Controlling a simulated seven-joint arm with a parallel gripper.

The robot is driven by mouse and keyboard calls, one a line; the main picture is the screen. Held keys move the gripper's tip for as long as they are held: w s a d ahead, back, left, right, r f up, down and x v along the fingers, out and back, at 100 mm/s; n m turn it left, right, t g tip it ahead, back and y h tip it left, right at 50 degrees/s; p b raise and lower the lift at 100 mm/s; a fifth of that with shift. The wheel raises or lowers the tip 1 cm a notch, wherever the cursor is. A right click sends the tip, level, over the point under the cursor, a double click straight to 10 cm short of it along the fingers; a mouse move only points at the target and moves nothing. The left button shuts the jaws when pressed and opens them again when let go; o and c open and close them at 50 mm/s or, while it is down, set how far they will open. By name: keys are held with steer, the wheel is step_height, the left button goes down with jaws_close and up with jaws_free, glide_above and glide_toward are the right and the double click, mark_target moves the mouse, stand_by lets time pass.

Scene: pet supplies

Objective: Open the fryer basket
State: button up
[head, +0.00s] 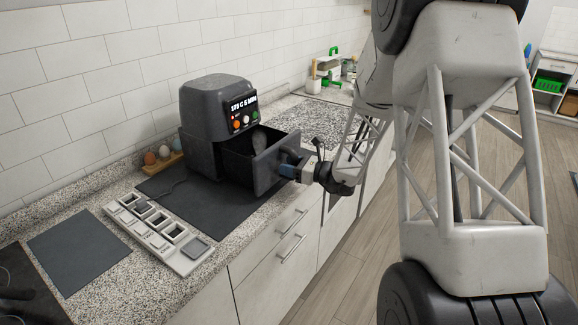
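The dark grey air fryer (214,100) stands on a black mat on the counter, with a lit display on its front. Its basket (266,158) is pulled out toward the right, and its dark inside shows from above. My gripper (289,172) is at the basket's front face, where the handle would be. The gripper is small here and its fingers are partly hidden, so I cannot tell whether they close on the handle.
A white tray with several compartments (189,259) lies in front of the fryer. Several eggs in a wooden holder (163,154) stand behind it on the left. A dark mat (79,249) lies at the left.

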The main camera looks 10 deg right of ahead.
stand_by(0.3)
steer(key=v, duration=0.7)
steer(key=shift+s+d, duration=0.2)
steer(key=shift+d, duration=0.15)
stand_by(0.3)
steer(key=s+a+r+n+g+h, duration=0.1)
steer(key=s+a+r+n+g, duration=0.25)
steer(key=s, duration=0.35)
steer(key=s+a+r+n+g+h, duration=0.25)
steer(key=s+n, duration=0.25)
steer(key=s, duration=0.3)
steer(key=s+a+r+n+g+h, duration=0.1)
steer(key=s+a+r+n+g, duration=0.25)
steer(key=s, duration=0.35)
steer(key=s+d+r+n+t+h, duration=0.1)
steer(key=s+n+h, duration=0.4)
steer(key=s, duration=0.5)
steer(key=s+d+r+n+t+h, duration=0.1)
steer(key=s+d+r+n+h, duration=0.2)
steer(key=s+n, duration=0.4)
steer(key=s+d+h, duration=0.1)
steer(key=s+h, duration=0.1)
steer(key=s, duration=0.2)
steer(key=shift+s+n+h, duration=0.15)
steer(key=shift+n+h, duration=0.15)
steer(key=shift+h, duration=0.05)
